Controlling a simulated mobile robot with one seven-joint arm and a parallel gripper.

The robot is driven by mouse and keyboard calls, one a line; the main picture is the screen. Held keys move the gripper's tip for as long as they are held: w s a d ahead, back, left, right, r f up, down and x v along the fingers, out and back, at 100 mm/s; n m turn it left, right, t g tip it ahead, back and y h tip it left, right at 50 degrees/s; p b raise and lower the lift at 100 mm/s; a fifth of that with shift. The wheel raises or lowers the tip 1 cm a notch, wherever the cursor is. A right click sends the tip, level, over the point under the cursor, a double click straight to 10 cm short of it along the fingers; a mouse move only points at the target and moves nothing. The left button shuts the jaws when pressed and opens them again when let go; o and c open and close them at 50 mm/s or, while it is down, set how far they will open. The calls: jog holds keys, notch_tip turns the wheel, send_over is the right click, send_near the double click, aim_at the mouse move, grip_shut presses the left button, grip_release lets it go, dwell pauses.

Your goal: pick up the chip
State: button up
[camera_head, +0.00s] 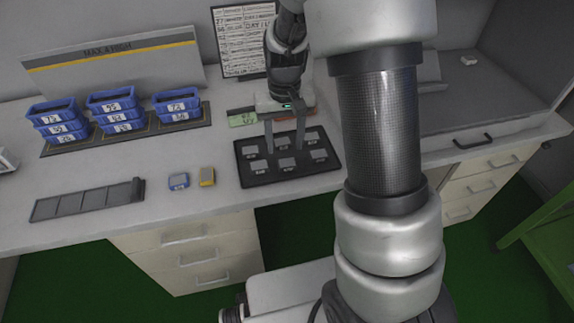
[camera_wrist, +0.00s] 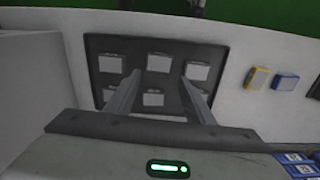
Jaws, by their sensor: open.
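Several pale grey chips sit in rows in a black tray (camera_head: 243,180), among them a front-middle chip (camera_head: 287,163) and a back-right chip (camera_head: 311,136). My gripper (camera_head: 285,151) points down over the tray with its two fingers apart. In the wrist view, my gripper (camera_wrist: 161,77) is open and nothing is between its fingers. A chip (camera_wrist: 159,62) shows in the gap between the fingertips there, with another chip (camera_wrist: 153,98) nearer the palm. The right finger hides part of the tray (camera_wrist: 91,52). Which chip is meant, I cannot tell.
A blue block (camera_head: 178,181) and a yellow block (camera_head: 207,177) lie left of the tray. A dark slotted strip (camera_head: 85,200) lies farther left. Labelled blue bins (camera_head: 122,127) stand behind on a dark mat.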

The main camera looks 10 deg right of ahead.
jog(key=f, duration=0.1)
jog(key=f+b, duration=0.1)
jog(key=f, duration=0.3)
jog(key=shift+s+d+b, duration=0.15)
jog(key=shift+s+b, duration=0.1)
jog(key=shift+b, duration=0.05)
jog(key=c, duration=0.8)
notch_tip(320, 180, up, 14)
jog(key=p, duration=0.3)
notch_tip(320, 180, up, 10)
jog(key=p, duration=1.9)
send_over(286, 160)
jog(key=s, duration=0.3)
jog(key=shift+w+f+n, duration=0.15)
jog(key=shift+w+n, duration=0.1)
jog(key=shift+n, duration=0.05)
